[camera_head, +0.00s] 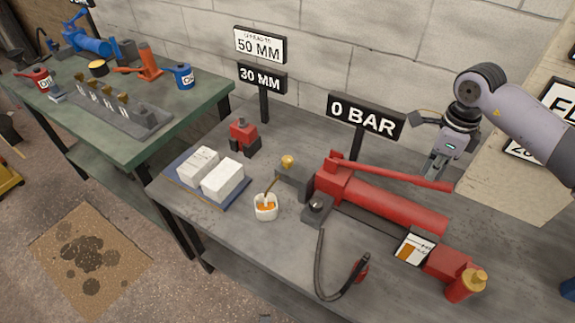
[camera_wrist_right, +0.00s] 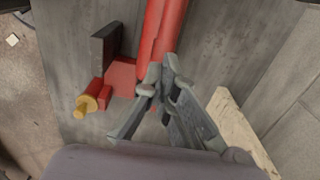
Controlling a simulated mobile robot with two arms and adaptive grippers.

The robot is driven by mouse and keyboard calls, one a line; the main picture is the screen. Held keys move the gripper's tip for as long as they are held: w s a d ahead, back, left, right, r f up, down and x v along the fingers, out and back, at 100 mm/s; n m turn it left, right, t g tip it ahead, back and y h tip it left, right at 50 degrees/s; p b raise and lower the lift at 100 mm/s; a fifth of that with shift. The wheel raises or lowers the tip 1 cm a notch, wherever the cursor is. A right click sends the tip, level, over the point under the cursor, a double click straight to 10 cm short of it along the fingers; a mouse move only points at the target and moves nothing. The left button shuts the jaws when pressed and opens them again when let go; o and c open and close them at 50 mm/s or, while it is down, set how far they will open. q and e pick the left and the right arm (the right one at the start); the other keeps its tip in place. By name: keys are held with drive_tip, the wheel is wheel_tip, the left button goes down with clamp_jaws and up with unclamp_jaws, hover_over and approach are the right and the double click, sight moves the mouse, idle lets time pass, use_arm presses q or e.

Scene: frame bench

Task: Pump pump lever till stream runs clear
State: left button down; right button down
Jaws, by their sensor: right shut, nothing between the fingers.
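The red hand pump (camera_head: 385,205) lies on the grey bench, its long red pump lever (camera_head: 395,174) running low above the body to the right. An amber-brown stream (camera_head: 271,186) arcs from the pump's left-end fitting into a white cup (camera_head: 265,213) holding orange-brown fluid. My right gripper (camera_head: 434,174) is shut and empty at the lever's free end. In the right wrist view, its fingertips (camera_wrist_right: 160,80) overlap the end of the red lever (camera_wrist_right: 168,30); I cannot tell whether they touch it. My left gripper is not in view.
A "0 BAR" sign (camera_head: 365,116) stands behind the pump. A black hose (camera_head: 328,285) lies in front. White blocks (camera_head: 222,181) sit on a blue tray left of the cup. A green bench (camera_head: 195,103) is farther left.

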sight(426, 184)
wheel_tip(426, 184, down, 6)
drive_tip(key=b, duration=0.4)
drive_tip(key=shift+f, duration=0.2)
wheel_tip(426, 184, up, 9)
drive_tip(key=p, duration=0.6)
drive_tip(key=shift+r, duration=0.1)
wheel_tip(426, 184, down, 9)
drive_tip(key=b, duration=0.6)
drive_tip(key=shift+r+p, duration=0.45)
drive_tip(key=shift+r, duration=0.25)
wheel_tip(426, 184, up, 7)
drive_tip(key=p, duration=0.4)
drive_tip(key=shift+r+p, duration=0.2)
drive_tip(key=shift+p, duration=0.2)
